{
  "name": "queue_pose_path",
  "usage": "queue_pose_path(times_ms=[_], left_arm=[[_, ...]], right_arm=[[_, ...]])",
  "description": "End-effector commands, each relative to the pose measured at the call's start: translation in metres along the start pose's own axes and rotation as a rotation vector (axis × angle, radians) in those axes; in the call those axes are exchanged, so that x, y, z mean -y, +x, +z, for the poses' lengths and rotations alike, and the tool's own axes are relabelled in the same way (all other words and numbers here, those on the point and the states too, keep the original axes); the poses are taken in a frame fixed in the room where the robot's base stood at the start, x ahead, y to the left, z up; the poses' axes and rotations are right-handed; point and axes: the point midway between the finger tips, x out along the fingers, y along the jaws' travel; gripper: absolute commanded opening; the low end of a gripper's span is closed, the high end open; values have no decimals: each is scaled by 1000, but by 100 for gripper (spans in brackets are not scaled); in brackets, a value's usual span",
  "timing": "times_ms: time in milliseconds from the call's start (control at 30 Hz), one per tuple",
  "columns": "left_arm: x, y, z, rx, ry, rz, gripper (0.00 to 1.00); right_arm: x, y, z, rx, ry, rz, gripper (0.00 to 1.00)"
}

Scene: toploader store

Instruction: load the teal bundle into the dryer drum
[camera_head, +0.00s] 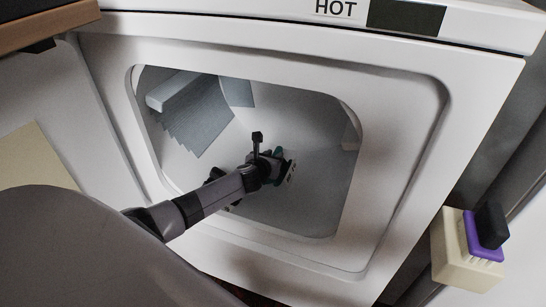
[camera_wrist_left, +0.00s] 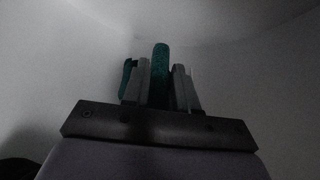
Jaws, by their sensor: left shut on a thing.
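The dryer's drum (camera_head: 305,205) is open at the front, a pale cavity behind a rounded rectangular opening. My left arm reaches in through the opening. My left gripper (camera_head: 284,166) is inside the drum and is mostly seen from behind. In the left wrist view the gripper (camera_wrist_left: 160,85) is shut on the teal bundle (camera_wrist_left: 160,70), which stands up between the two fingers. A second bit of teal shows left of the left finger. In the head view only a small teal patch of the bundle (camera_head: 277,152) shows by the gripper. My right gripper is not in view.
Grey slatted fins (camera_head: 195,115) stand at the drum's upper left. The white dryer front (camera_head: 410,150) frames the opening, with a HOT label and dark display above. A cream block with purple and black pieces (camera_head: 465,250) is at the lower right. The drum's lower part looks empty.

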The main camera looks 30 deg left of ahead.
Motion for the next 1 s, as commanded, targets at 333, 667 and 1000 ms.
queue_pose_path(times_ms=[333, 667, 1000], left_arm=[[0, 1, -1, 2, 0, -1, 0], [0, 2, -4, 2, 0, -1, 57], [0, 2, -6, -1, 0, 0, 74]], right_arm=[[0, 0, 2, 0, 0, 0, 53], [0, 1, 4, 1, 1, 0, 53], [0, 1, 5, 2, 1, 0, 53]])
